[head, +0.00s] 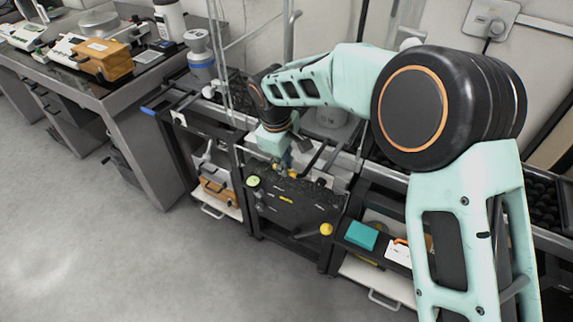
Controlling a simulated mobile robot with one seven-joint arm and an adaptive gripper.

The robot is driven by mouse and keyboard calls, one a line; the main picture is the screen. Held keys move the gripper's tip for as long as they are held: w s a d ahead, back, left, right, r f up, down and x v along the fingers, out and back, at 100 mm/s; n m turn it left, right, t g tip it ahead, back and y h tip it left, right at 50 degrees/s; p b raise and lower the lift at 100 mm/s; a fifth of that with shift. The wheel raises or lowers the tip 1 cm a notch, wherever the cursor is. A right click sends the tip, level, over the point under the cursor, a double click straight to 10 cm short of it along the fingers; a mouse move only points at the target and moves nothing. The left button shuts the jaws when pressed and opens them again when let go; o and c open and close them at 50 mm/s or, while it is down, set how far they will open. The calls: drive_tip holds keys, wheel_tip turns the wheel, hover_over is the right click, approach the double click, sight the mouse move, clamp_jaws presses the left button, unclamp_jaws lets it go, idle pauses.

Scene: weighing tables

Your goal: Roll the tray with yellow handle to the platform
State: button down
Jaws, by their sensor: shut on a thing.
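The tray with yellow handle (290,212) appears to be the dark, speckled one in the middle of the row of black frames. Small yellow parts show on it, with a yellow knob (326,229) at its right front and a pale green round part (253,181) at its left. My gripper (288,168) points down at its back edge, shut on a small yellow part that looks like the handle. The fingertips are small and partly hidden, so the exact grip is unclear. I cannot pick out the platform with certainty.
A grey bench (120,98) with scales and an orange-brown box (103,62) stands at the left. Black frames flank the tray; the right one holds a teal box (361,235). Thin upright rods rise behind the tray. The grey floor (130,260) in front is clear.

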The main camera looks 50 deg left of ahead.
drive_tip(key=shift+f, duration=0.1)
drive_tip(key=c, duration=2)
unclamp_jaws()
drive_tip(key=r, duration=0.4)
drive_tip(key=s+r, duration=0.1)
drive_tip(key=r, duration=0.3)
drive_tip(key=s+r, duration=0.1)
drive_tip(key=r, duration=0.3)
drive_tip(key=shift+s+d, duration=0.1)
drive_tip(key=shift+d, duration=0.25)
